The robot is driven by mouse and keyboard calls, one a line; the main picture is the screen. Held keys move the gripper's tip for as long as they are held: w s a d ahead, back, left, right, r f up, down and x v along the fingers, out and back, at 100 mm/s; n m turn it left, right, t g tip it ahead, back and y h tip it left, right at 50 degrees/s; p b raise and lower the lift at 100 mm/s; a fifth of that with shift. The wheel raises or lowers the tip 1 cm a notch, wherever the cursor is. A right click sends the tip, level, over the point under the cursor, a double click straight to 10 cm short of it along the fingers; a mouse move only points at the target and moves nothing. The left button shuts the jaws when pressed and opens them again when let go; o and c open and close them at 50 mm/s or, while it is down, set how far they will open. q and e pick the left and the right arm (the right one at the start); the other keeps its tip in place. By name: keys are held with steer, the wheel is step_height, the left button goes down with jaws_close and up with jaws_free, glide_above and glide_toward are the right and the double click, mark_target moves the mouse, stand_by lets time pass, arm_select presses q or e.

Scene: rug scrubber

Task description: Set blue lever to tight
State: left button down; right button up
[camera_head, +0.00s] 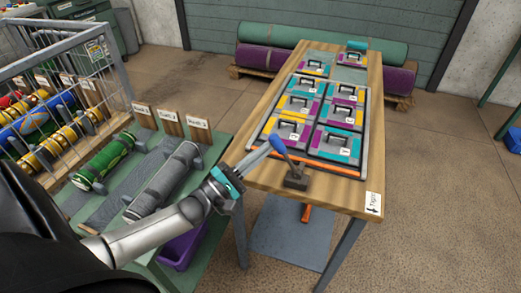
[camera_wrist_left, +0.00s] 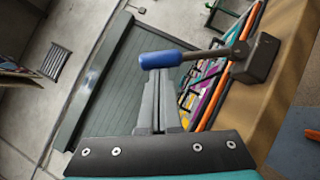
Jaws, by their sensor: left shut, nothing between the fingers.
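The blue lever (camera_head: 278,145) is a blue-tipped handle on a dark metal base (camera_head: 296,180) at the front of the wooden table. Its handle leans up and to the left, away from the base. My left gripper (camera_head: 260,153) is shut and empty, with its fingertips close to the blue tip. In the left wrist view the blue tip (camera_wrist_left: 160,59) lies across the ends of the shut fingers (camera_wrist_left: 158,90); I cannot tell whether they touch. A white label (camera_head: 373,203) reading "Tight" with an arrow sits at the table's front right corner. My right gripper is not in view.
A tray (camera_head: 345,168) of colourful tiles with black handles covers much of the tabletop (camera_head: 245,170) behind the lever. Rolled rugs (camera_head: 105,158) lie on a green stand at left, near my left arm. A wire cart (camera_head: 118,85) stands beyond. Floor at right is mostly clear.

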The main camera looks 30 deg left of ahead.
arm_select(q)
steer(key=w+d+r+m+g+p, duration=0.1)
steer(key=d+r+m+g+p, duration=0.1)
steer(key=p, duration=0.7)
steer(key=w+d+r+m+g+y+p, duration=0.1)
steer(key=d+r+m+g+p, duration=0.1)
steer(key=d+m+g+p, duration=0.2)
steer(key=shift+w+d+m+p, duration=0.4)
steer(key=shift+d+m+p, duration=1.2)
steer(key=shift+d+p, duration=1.35)
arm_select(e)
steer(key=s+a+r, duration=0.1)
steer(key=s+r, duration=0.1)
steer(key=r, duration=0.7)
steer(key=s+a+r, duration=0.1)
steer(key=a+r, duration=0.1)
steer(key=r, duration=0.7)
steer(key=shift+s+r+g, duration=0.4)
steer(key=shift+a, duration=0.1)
